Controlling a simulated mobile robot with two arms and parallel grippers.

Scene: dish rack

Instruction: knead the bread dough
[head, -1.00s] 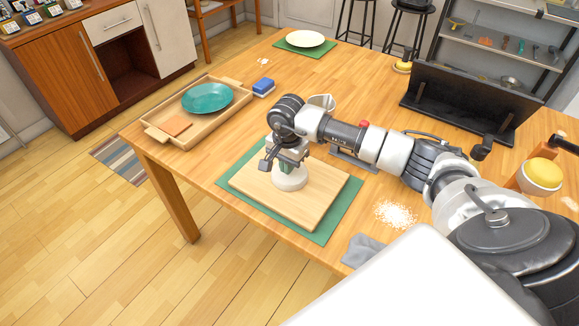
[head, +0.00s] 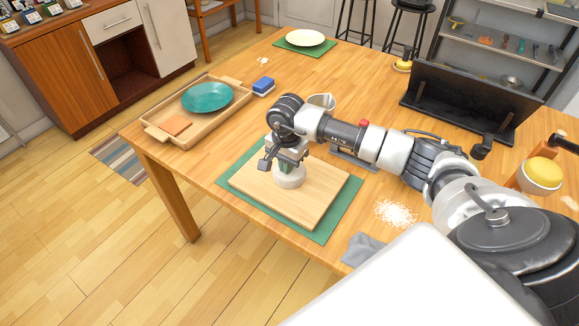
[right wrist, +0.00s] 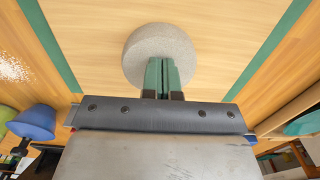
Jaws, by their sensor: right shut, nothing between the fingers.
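The bread dough (head: 291,181) is a pale, round, low lump on a wooden board (head: 323,205), which lies on a green mat (head: 233,160). My right gripper (head: 289,167) points down over the dough with its fingers shut and empty. In the right wrist view, the green fingertips (right wrist: 163,76) lie together over the near part of the grey-white dough (right wrist: 155,45). They look in contact with its top, but the exact depth is hard to tell. My left gripper is in neither view.
A wooden tray (head: 213,121) with a teal plate (head: 207,97) stands left, beside a blue sponge (head: 263,85). Scattered flour (head: 396,213) and a grey cloth (head: 362,250) lie right of the board. A black rack (head: 465,100) stands behind my right arm. The table's middle back is mostly clear.

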